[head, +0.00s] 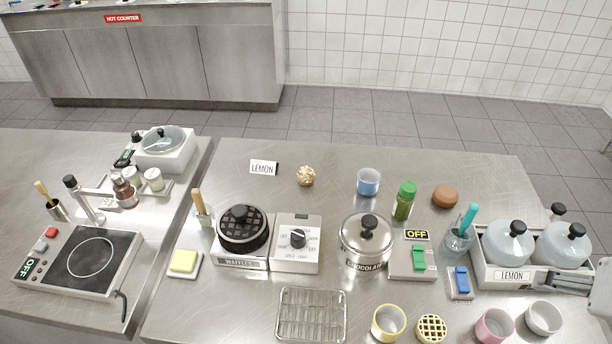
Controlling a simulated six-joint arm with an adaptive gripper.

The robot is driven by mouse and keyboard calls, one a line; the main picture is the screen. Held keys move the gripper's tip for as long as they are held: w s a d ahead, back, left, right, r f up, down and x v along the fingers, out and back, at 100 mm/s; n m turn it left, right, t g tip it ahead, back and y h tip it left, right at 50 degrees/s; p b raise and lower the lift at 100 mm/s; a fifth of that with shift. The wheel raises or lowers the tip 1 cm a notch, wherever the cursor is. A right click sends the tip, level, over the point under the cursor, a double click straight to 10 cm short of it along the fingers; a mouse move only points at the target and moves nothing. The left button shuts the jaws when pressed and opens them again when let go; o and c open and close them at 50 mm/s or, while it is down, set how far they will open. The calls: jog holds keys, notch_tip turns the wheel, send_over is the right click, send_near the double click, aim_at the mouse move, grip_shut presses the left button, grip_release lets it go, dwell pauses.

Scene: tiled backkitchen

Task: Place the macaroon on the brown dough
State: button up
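The macaroon appears to be the small, lumpy, pale golden ball (306,176) at the back of the steel counter, right of the LEMON card. The brown dough appears to be the smooth, rounded brown lump (445,196) at the back right, right of the green-capped bottle. They lie well apart, with a blue cup between them. My gripper (540,283) is at the right edge, in front of the lidded pots, far from both. Its fingers are small and seen side-on, so their opening is unclear. I see nothing held in it.
Between macaroon and dough stand the blue cup (368,182) and green-capped bottle (404,201). The waffle iron (241,230), chocolate pot (367,243) and lemon pots (507,243) stand in front. A wire rack (311,317) and several cups line the front. Counter around the macaroon is mostly clear.

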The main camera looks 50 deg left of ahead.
jog(key=w+a+n+y, duration=0.2)
jog(key=w+a, duration=0.3)
jog(key=a, duration=0.7)
jog(key=n+g+y, duration=0.3)
jog(key=n, duration=0.4)
send_near(308, 175)
jog(key=x, duration=0.3)
jog(key=shift+s+a+r, duration=0.1)
jog(key=shift+x, duration=1.3)
jog(key=shift+a, duration=0.1)
jog(key=shift+x, duration=2.55)
